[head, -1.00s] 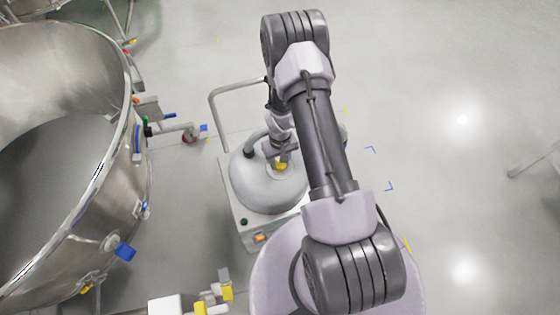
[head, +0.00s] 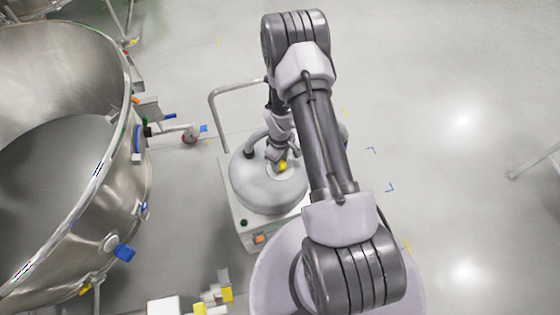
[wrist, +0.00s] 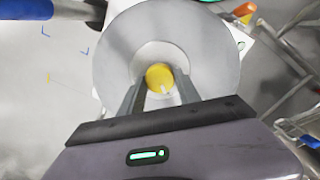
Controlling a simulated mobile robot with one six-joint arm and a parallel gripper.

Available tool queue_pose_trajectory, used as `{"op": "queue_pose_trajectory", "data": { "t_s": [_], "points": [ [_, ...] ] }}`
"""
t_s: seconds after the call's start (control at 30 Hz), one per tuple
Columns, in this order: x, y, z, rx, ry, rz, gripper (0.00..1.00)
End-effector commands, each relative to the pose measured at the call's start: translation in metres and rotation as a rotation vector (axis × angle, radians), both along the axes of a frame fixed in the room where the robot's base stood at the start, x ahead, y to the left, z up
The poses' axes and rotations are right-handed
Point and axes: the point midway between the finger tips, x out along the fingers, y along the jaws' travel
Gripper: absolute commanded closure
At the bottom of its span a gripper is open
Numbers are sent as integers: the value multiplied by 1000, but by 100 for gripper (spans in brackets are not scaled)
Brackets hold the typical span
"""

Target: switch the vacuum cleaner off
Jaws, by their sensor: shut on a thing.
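The vacuum cleaner (head: 262,190) is a grey dome on a pale square base, below my arm in the head view. Its domed top fills the upper middle of the wrist view (wrist: 115,50). A round yellow knob (wrist: 159,76) with a small white mark sits at the centre of the dome. It also shows in the head view (head: 283,166). My gripper (wrist: 160,90) is shut on the knob, one finger on each side. An orange switch or lamp (head: 259,239) and a dark green button sit on the base's front edge. My arm hides the dome's right side.
A large open steel vessel (head: 60,160) with blue-handled fittings stands at the left. A bent grey push handle (head: 212,110) rises behind the cleaner. Yellow-ended fittings (head: 226,291) stand at the bottom. The floor at the right is mostly clear.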

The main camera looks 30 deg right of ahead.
Motion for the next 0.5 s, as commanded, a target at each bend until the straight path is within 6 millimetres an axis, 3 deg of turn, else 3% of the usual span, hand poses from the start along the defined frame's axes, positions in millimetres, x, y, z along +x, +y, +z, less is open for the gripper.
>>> {"op": "queue_pose_trajectory", "data": {
  "t_s": [0.43, 0.47, 0.5],
  "points": [
    [0, 0, 0, 0, -1, 10, 100],
    [0, 0, 0, 0, -1, 10, 59],
    [0, 0, 0, 0, -1, 10, 51]
  ]
}}
